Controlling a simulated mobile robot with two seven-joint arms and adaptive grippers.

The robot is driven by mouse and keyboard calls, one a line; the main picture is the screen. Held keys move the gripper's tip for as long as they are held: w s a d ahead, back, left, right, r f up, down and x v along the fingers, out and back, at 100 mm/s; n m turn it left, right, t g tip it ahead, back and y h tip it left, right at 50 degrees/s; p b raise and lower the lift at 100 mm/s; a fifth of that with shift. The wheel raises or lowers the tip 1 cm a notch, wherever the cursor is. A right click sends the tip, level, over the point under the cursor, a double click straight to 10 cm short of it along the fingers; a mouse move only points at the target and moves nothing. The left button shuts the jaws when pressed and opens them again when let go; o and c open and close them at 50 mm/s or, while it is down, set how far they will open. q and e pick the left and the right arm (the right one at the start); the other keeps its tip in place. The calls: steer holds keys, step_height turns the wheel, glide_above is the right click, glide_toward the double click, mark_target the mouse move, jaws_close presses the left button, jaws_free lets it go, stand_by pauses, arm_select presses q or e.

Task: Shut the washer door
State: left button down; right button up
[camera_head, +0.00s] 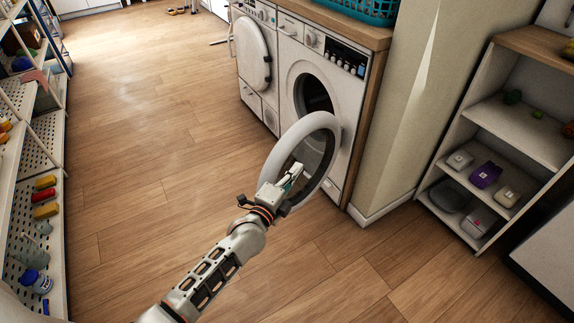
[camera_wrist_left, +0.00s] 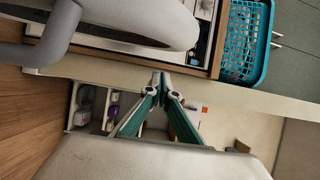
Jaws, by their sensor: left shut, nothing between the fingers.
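The washer (camera_head: 343,84) stands under a wooden counter beside a pale wall end. Its round door (camera_head: 330,125), a thick light-grey ring with dark glass, is swung wide open toward me, and the dark drum opening (camera_head: 312,92) shows behind it. My left gripper (camera_head: 296,170) is shut and empty, in front of the door's lower part in the head view; I cannot tell whether it touches. In the left wrist view the closed green-padded fingers (camera_wrist_left: 161,82) point toward the wall and the door ring (camera_wrist_left: 150,20) fills the top. My right gripper is not in view.
A second machine (camera_head: 254,50) with its round door shut stands left of the washer. A teal basket (camera_head: 362,10) sits on the counter. Shelves with small items stand at right (camera_head: 515,130) and far left (camera_head: 38,150). The wooden floor is clear between.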

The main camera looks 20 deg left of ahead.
mark_target(285, 164)
arm_select(q)
steer(key=a, duration=0.1)
steer(key=w+a, duration=0.1)
steer(key=a, duration=0.1)
steer(key=shift+a+f+b, duration=0.1)
steer(key=shift+f+b, duration=0.05)
steer(key=shift+b, duration=0.2)
steer(key=shift+w+a+r, duration=0.2)
steer(key=shift+a, duration=0.05)
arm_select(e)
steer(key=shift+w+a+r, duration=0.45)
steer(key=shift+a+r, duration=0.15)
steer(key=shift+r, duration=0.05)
